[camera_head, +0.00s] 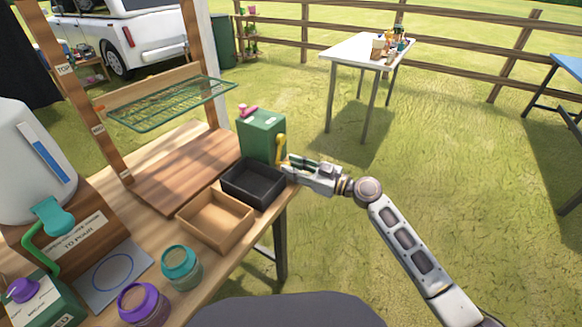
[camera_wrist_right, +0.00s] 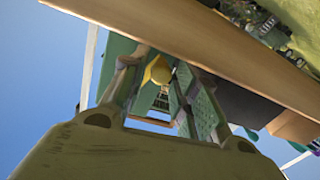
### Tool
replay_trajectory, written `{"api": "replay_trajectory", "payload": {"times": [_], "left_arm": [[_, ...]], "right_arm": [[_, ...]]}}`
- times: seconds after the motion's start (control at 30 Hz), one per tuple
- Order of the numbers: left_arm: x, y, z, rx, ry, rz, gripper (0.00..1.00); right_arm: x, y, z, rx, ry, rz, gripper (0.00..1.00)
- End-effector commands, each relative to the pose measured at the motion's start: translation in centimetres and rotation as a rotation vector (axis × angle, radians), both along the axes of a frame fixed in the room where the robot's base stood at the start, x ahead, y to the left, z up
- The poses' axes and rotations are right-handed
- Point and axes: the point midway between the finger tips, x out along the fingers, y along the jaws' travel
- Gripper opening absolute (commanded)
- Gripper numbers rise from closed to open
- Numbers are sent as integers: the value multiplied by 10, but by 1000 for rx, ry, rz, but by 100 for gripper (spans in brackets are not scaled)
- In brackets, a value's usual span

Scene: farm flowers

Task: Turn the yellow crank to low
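The yellow crank (camera_head: 281,149) is on the right side of a green box (camera_head: 261,134) at the table's far right corner. Its arm hangs down along the box side. My right gripper (camera_head: 289,165) is at the crank's lower end, reaching in from the right. In the right wrist view, the yellow knob (camera_wrist_right: 158,71) shows between the two spread fingers (camera_wrist_right: 163,85). I cannot tell whether either finger touches it. Any low marking on the box is not readable. My left gripper is not in view.
A black tray (camera_head: 253,201) and a tan tray (camera_head: 181,214) stand left of my right gripper. A pink knob (camera_head: 248,111) tops the green box. A green wire rack (camera_head: 172,100) is behind.

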Motion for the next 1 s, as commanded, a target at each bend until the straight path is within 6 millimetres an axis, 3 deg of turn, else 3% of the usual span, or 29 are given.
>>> {"api": "replay_trajectory", "payload": {"times": [1.0], "left_arm": [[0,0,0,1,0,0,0]], "right_arm": [[-55,-85,0,0,2,0,30]]}}
